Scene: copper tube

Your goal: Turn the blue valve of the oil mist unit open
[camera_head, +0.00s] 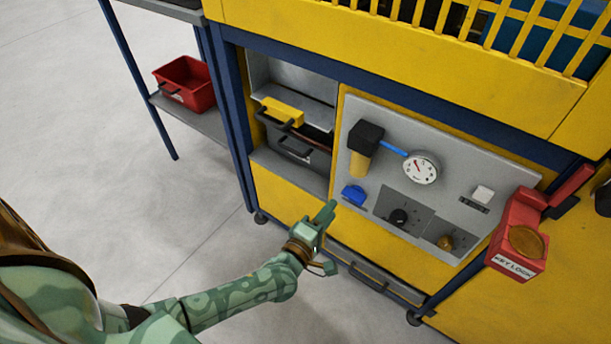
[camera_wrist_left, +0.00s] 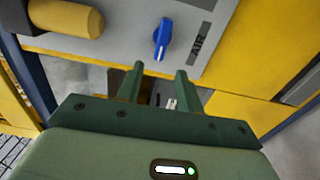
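The blue valve (camera_head: 354,194) is a small knob at the lower left of the grey panel (camera_head: 470,147) on the yellow machine. In the left wrist view the blue valve (camera_wrist_left: 162,38) has its handle nearly upright in the picture, beside an "AIR" label. My left gripper (camera_head: 329,212) is just below and left of the valve in the head view. In the left wrist view my left gripper (camera_wrist_left: 160,78) has its fingers apart with nothing between them; the valve shows beyond the fingertips, apart from them. My right gripper is not in view.
The panel also carries a yellow filter bowl (camera_head: 360,163) with a black top, a round gauge (camera_head: 421,168), a black knob (camera_head: 398,217) and a brass knob (camera_head: 446,242). A red key lock box (camera_head: 518,240) sticks out at right. A red bin (camera_head: 184,82) sits on a side shelf.

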